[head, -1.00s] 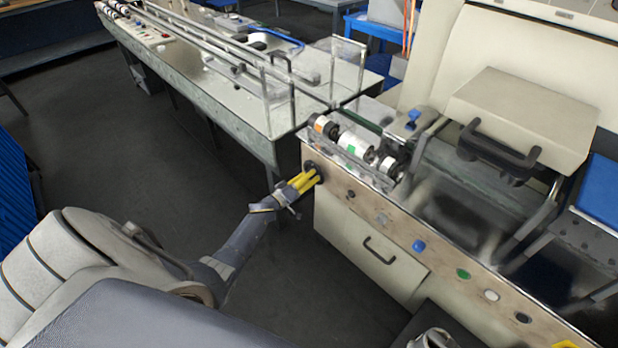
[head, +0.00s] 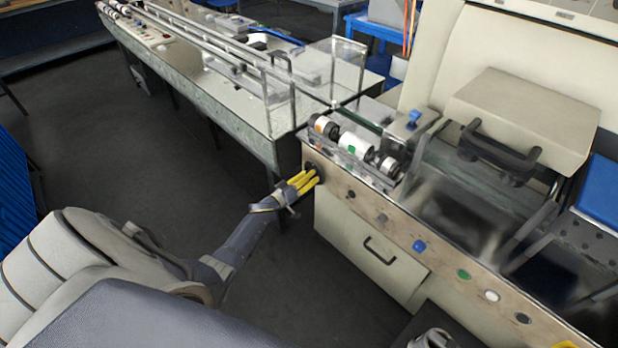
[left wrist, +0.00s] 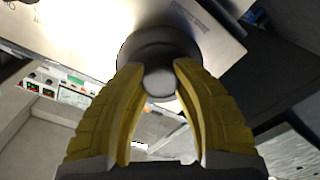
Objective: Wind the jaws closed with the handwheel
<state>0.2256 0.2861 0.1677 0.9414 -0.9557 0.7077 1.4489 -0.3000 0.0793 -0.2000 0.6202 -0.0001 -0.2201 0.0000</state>
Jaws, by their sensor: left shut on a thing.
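The handwheel (head: 314,168) is a small dark round part on the left end of the beige machine's front panel. The fingers hide part of the wheel in the head view. I cannot make out the jaws for certain among the rollers on the machine.
Rollers (head: 354,145) lie on the machine top above the handwheel. The front panel carries several knobs, including a blue one (head: 418,246) and a green one (head: 463,274). A drawer (head: 365,250) is below. A long conveyor bench (head: 215,110) stands behind. The dark floor at left is clear.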

